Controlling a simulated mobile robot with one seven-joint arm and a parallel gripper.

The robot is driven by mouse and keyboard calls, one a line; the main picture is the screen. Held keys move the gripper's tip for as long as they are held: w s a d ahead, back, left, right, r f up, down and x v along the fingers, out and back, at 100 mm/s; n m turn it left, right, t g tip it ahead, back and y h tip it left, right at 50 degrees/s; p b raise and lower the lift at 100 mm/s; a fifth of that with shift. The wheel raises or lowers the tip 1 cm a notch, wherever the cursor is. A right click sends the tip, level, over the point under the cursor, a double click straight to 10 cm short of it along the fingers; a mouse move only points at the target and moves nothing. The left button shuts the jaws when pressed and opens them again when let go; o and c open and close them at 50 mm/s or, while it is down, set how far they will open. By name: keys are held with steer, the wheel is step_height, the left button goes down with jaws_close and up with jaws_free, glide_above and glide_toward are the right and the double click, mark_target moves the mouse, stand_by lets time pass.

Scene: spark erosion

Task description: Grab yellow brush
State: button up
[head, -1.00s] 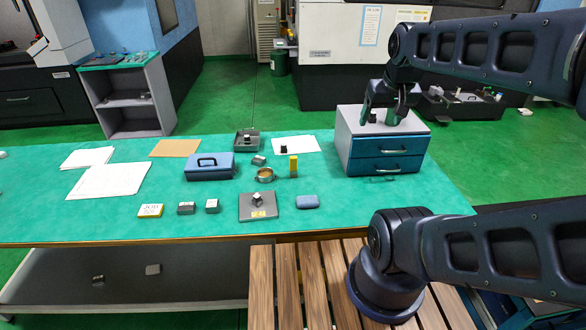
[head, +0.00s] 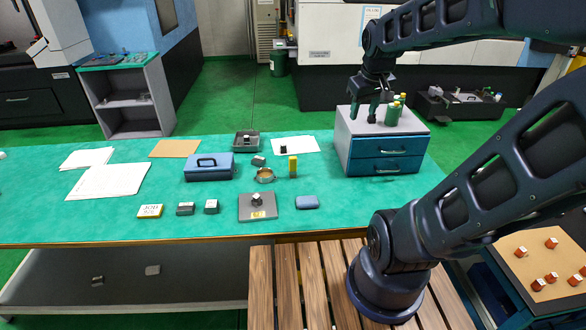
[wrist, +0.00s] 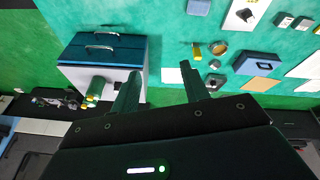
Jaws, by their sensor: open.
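The yellow brush (head: 293,166) stands on the green bench mat (head: 340,205), just right of a round metal ring (head: 264,175). In the wrist view the brush (wrist: 196,52) shows small, beyond the right fingertip. My gripper (head: 364,114) is open and empty, with its fingers pointing down. It is in front of the drawer cabinet's top left part in the head view, up and to the right of the brush and well apart from it. In the wrist view the two fingers of my gripper (wrist: 160,72) are spread apart.
The drawer cabinet (head: 386,151) with blue fronts stands right of the brush; green containers with yellow caps (head: 393,112) are on it. A blue box (head: 209,167), a grey plate (head: 258,207) and a blue-grey case (head: 307,202) lie around the brush. The mat's right front is clear.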

steer(key=w+a+f+n+g, duration=0.1)
steer(key=w+a+f+n, duration=0.1)
steer(key=w, duration=0.3)
steer(key=w+a+f+n, duration=0.2)
steer(key=w+f, duration=0.1)
steer(key=w, duration=0.1)
steer(key=n+g+y, duration=0.2)
steer(key=n+g, duration=0.1)
steer(key=n, duration=0.8)
glide_above(295, 157)
steer(key=f, duration=2.1)
steer(key=shift+d+f, duration=0.35)
steer(key=f, duration=0.5)
steer(key=shift+a+f, duration=0.2)
steer(key=shift+a, duration=0.15)
steer(key=shift+w+a+f, duration=0.1)
steer(key=shift+a+f, duration=0.05)
steer(key=shift+f, duration=0.7)
steer(key=shift+s+a+f, duration=0.1)
steer(key=shift+a+f, duration=0.1)
steer(key=shift+f, duration=0.7)
steer(key=shift+w+a+f, duration=0.1)
steer(key=shift+a+f, duration=0.05)
steer(key=shift+f, duration=0.7)
jaws_close()
steer(key=shift+r, duration=0.1)
